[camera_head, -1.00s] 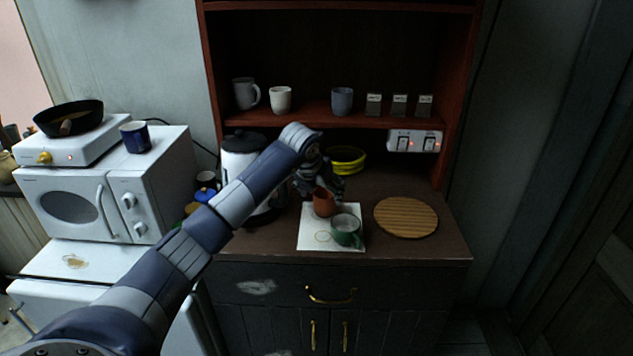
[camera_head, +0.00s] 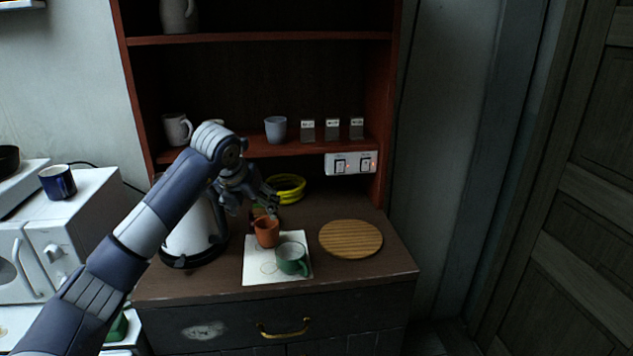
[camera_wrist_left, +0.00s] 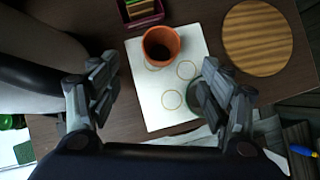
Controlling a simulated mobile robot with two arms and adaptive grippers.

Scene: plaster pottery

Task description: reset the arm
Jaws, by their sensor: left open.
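My left arm reaches in from the lower left in the head view. My left gripper (camera_head: 250,203) is open and empty, above and just behind-left of a terracotta cup (camera_head: 266,231). In the left wrist view my left gripper (camera_wrist_left: 160,95) has its fingers spread wide, with the terracotta cup (camera_wrist_left: 160,46) beyond them, untouched. The cup stands upright on a white sheet (camera_head: 257,272) with ring marks. A green mug (camera_head: 292,260) stands on the same sheet, mostly hidden by a finger in the wrist view. My right gripper is not in view.
A round wooden board (camera_head: 350,239) lies right of the sheet. A white kettle (camera_head: 193,235) stands left, close to my arm. Yellow bowls (camera_head: 288,188) sit at the back under a shelf (camera_head: 300,146) with cups and small boxes. A switch panel (camera_head: 351,163) is at right.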

